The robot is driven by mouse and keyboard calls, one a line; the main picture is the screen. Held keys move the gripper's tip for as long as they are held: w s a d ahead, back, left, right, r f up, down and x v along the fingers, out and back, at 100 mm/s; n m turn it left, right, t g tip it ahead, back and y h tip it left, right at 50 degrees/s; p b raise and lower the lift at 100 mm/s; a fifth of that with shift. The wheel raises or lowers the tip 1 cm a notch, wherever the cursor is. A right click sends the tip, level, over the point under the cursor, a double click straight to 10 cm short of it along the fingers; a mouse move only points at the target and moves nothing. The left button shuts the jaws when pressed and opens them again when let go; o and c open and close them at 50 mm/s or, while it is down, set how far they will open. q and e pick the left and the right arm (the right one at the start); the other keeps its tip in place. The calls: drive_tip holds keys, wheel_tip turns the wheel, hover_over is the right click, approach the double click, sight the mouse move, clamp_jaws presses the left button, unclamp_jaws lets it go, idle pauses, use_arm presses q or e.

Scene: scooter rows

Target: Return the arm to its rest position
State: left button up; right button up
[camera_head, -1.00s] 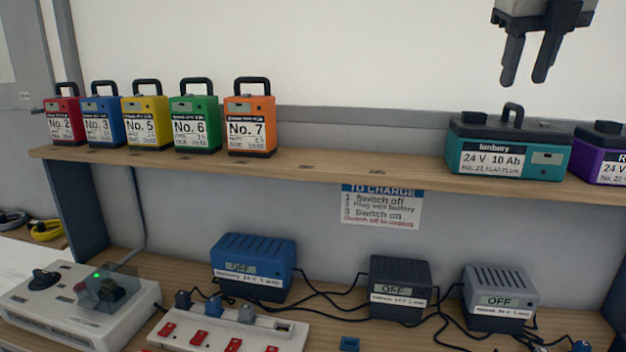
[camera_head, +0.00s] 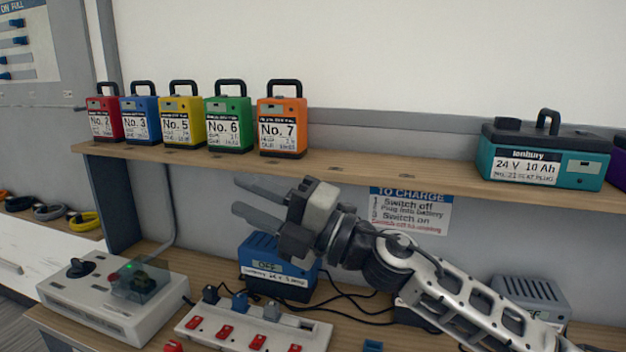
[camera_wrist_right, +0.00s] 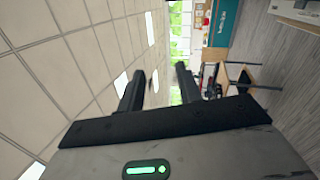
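My right gripper (camera_head: 238,200) is in the middle of the head view, in front of the shelf and pointing left. Its two fingers are apart with nothing between them. It also shows in the right wrist view (camera_wrist_right: 158,85), where the fingers are spread and empty, with ceiling panels and part of the room beyond. My right arm (camera_head: 450,285) reaches in from the lower right and covers much of the dark charger and part of the grey charger. My left gripper is not in view.
Several numbered batteries, such as the orange No. 7 (camera_head: 283,125), and a teal battery (camera_head: 543,155) stand on the wooden shelf (camera_head: 350,168). Below are a blue charger (camera_head: 262,262), a grey charger (camera_head: 535,290), a switched power strip (camera_head: 255,330), loose cables and a control box (camera_head: 95,305).

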drive_tip(key=s+d+f+m+t+h, duration=0.2)
drive_tip(key=d+f+m+t+h, duration=0.2)
drive_tip(key=d+f+m+h, duration=0.8)
drive_tip(key=s+d+f+m+t+h, duration=0.2)
drive_tip(key=d+f+m+t+h, duration=0.2)
drive_tip(key=d+f+m+h, duration=0.85)
drive_tip(key=s+d+f+m+g+y, duration=0.2)
drive_tip(key=s+f+m+g, duration=0.3)
drive_tip(key=s, duration=0.6)
drive_tip(key=s+d+f+m+g+y, duration=0.25)
drive_tip(key=s+f+g, duration=0.35)
drive_tip(key=s, duration=0.5)
drive_tip(key=w+a+f+t+y, duration=0.1)
drive_tip(key=w+a+f+t, duration=0.1)
drive_tip(key=f, duration=0.3)
drive_tip(key=w+a+f+t+y, duration=0.1)
drive_tip(key=w+a+f+t, duration=0.2)
drive_tip(key=f+t, duration=0.1)
drive_tip(key=shift+a+f+n, duration=0.25)
drive_tip(key=shift+f+n, duration=0.05)
drive_tip(key=shift+f, duration=0.35)
